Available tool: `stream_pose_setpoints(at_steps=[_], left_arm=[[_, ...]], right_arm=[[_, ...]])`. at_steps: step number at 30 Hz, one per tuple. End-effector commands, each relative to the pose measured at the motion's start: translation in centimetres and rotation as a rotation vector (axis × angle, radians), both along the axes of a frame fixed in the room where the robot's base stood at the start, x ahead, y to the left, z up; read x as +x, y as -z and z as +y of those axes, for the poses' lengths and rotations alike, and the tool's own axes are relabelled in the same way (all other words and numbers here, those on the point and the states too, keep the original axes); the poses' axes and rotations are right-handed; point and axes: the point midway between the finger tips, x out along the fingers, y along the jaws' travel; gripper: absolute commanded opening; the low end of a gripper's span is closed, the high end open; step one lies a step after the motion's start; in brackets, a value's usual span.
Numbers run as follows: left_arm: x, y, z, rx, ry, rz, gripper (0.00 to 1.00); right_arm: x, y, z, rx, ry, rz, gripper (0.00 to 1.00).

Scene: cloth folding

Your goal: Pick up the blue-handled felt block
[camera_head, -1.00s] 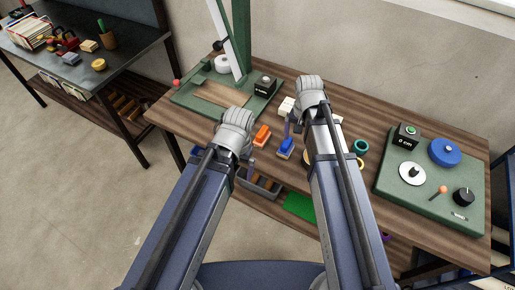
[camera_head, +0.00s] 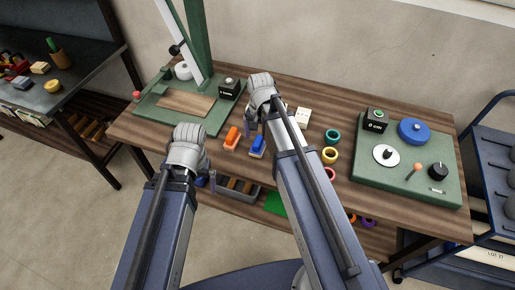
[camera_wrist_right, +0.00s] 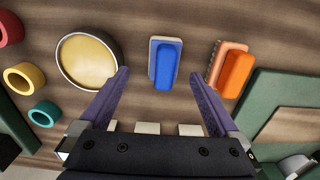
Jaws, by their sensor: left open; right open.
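The blue-handled felt block (camera_head: 257,146) lies on the wooden table, just left of my right forearm in the head view. In the right wrist view the blue-handled felt block (camera_wrist_right: 165,62) lies beyond and between the two spread fingers. My right gripper (camera_wrist_right: 163,82) is open and empty, with its fingers apart from the block. In the head view my right gripper (camera_head: 254,120) is above the table behind the block. My left gripper (camera_head: 207,178) is near the table's front edge; its fingers are small and mostly hidden by the wrist.
An orange-handled block (camera_wrist_right: 233,72) lies beside the blue one. A round yellow-filled dish (camera_wrist_right: 88,60) is on its other side. Several coloured rings (camera_head: 330,155) lie right of my right arm. Green machine bases stand at left (camera_head: 150,113) and right (camera_head: 368,172).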

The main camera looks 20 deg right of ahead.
Motion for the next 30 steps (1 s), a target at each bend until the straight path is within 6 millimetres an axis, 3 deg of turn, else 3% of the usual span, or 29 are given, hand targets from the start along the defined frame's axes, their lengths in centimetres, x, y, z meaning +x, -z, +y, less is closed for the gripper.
stream_pose_setpoints(at_steps=[15,23,30], left_arm=[[0.0,5.2,0.0,0.0,0.0,0.0,1.0],[0.0,5.1,0.0,0.0,0.0,0.0,1.0],[0.0,5.1,0.0,0.0,0.0,0.0,1.0]], right_arm=[[0.1,5.2,0.7,0.0,0.0,0.0,0.97],[0.1,5.1,0.7,0.0,0.0,0.0,0.97],[0.1,5.1,0.7,0.0,0.0,0.0,0.74]])
